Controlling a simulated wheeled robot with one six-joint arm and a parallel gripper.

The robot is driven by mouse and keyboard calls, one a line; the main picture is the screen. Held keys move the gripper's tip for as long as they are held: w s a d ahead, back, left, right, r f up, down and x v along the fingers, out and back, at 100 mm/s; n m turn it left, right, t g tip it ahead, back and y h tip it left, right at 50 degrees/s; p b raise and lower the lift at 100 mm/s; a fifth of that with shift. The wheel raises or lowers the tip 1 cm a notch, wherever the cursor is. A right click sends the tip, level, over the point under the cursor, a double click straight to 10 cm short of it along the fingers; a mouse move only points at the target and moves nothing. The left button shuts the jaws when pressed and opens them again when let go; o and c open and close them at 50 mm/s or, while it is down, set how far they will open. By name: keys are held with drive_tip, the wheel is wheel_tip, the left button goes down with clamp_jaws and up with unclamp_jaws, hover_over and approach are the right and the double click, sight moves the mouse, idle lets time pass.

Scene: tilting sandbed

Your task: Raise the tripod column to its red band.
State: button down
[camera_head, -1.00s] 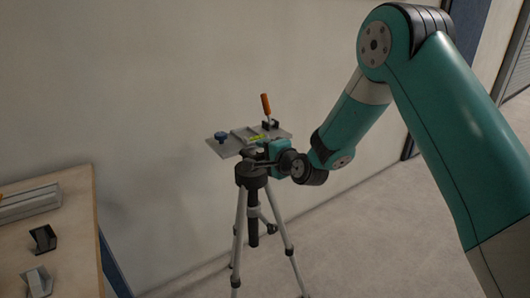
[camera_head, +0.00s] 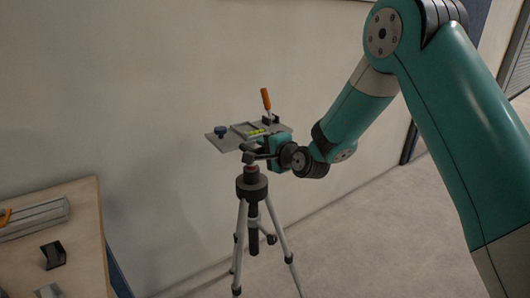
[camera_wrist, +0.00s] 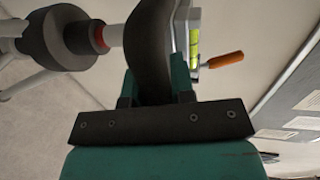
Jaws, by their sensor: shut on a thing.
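The tripod (camera_head: 238,228) stands on the floor near the wall, upright with its legs spread. Its column (camera_wrist: 115,35) shows between the black collar (camera_head: 252,183) and the head. A red band (camera_wrist: 99,37) shows on the column right at the collar's upper end; in the head view it is a small reddish spot (camera_head: 250,168). The tripod head carries a tilted grey plate (camera_head: 222,142) with a yellow-green level (camera_wrist: 194,45), a blue knob (camera_head: 221,131) and an orange-handled lever (camera_head: 266,99). My gripper (camera_wrist: 155,88) is shut on the dark part of the tripod head (camera_wrist: 152,45).
A wooden table (camera_head: 85,240) stands at the left with a grey rail (camera_head: 38,218) and small dark blocks (camera_head: 53,255). The wall is close behind the tripod. Open floor (camera_head: 385,240) lies to the right.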

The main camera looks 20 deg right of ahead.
drive_tip(key=shift+w+r, duration=0.1)
drive_tip(key=shift+r, duration=0.3)
drive_tip(key=c, duration=1.1)
unclamp_jaws()
drive_tip(key=shift+o, duration=0.6)
drive_tip(key=shift+f, duration=0.2)
drive_tip(key=b+v, duration=0.9)
drive_tip(key=v, duration=0.8)
drive_tip(key=shift+s+b, duration=0.3)
drive_tip(key=shift+d, duration=0.1)
